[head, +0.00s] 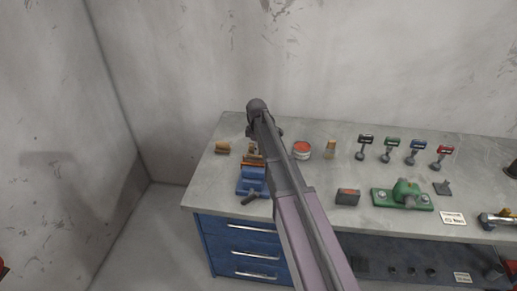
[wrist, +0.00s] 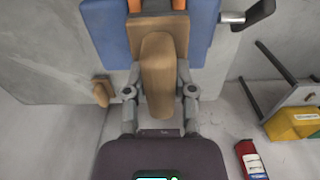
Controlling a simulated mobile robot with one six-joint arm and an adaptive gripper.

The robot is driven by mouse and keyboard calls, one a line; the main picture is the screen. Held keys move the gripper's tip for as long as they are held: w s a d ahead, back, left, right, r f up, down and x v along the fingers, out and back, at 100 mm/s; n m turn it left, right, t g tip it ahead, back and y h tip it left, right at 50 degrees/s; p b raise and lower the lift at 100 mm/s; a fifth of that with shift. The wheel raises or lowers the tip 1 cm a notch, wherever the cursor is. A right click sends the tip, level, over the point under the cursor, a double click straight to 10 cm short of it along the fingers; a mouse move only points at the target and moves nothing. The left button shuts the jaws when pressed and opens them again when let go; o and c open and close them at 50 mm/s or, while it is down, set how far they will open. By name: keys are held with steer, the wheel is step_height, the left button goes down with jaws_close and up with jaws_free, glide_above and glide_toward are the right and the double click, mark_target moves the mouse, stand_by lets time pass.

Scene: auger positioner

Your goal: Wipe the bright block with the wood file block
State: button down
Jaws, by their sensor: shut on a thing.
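My gripper (wrist: 160,92) is shut on a long brown wooden piece with rounded ends, the wood file block (wrist: 157,75). In the wrist view it lies over a wider brown wooden block (wrist: 135,40) by the blue vise (wrist: 203,28); this looks like the bright block. I cannot tell whether the two touch. In the head view the blue vise (head: 252,181) stands at the left of the bench, with brown and orange parts behind it. My arm partly covers that spot, so the held piece is hard to make out there.
A small tan block (head: 222,147) lies left of the vise; it also shows in the wrist view (wrist: 102,91). A red-and-white tin (head: 302,150), another tan block (head: 330,149), a dark-red box (head: 347,197) and a green tool (head: 403,194) stand to the right.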

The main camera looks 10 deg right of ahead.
steer(key=shift+w+a, duration=0.3)
steer(key=shift+a, duration=0.35)
steer(key=shift+w+a, duration=0.25)
steer(key=shift+a, duration=0.35)
steer(key=shift+r, duration=0.1)
steer(key=shift+r+p, duration=2.95)
steer(key=shift+p, duration=0.2)
steer(key=shift+r+p, duration=1.5)
steer(key=shift+r, duration=0.05)
